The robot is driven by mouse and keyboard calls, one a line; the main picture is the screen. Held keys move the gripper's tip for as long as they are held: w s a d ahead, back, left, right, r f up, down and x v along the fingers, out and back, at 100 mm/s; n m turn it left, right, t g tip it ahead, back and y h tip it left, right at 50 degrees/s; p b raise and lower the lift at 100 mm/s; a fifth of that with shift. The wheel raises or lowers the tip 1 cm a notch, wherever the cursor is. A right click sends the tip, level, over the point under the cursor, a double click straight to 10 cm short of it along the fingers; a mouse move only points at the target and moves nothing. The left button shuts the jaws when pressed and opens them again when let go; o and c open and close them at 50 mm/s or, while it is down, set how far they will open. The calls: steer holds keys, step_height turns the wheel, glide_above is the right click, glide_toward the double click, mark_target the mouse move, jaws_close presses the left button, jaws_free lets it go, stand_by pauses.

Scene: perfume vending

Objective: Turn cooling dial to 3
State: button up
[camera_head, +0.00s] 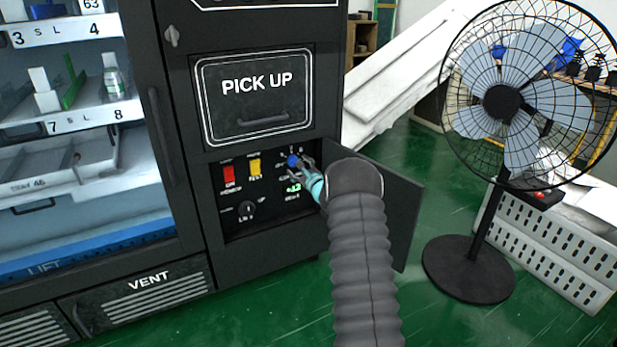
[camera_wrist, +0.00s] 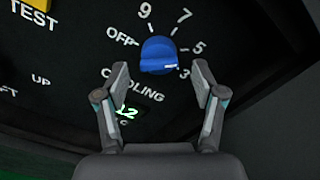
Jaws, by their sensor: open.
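The blue cooling dial (camera_wrist: 157,54) sits on the black control panel (camera_head: 268,212), ringed by the marks OFF, 9, 7, 5 and 3. Its white pointer mark is at the lower right and points toward the 3. In the head view the dial (camera_head: 293,160) shows just left of my gripper (camera_head: 305,169). In the wrist view my gripper (camera_wrist: 160,75) is open, with one fingertip on each side of the dial's lower part. Gaps show between both fingertips and the dial, so it appears not to be gripped.
A green-lit display (camera_wrist: 128,113) reads about 12. The panel also holds a red switch (camera_head: 229,174), a yellow TEST switch (camera_head: 255,166) and a black knob (camera_head: 246,209). The open panel door (camera_head: 400,210) stands right of my arm. A fan (camera_head: 503,101) stands further right.

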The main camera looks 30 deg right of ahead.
steer(key=s, duration=0.9)
steer(key=shift+s+d, duration=0.15)
steer(key=shift+s, duration=0.1)
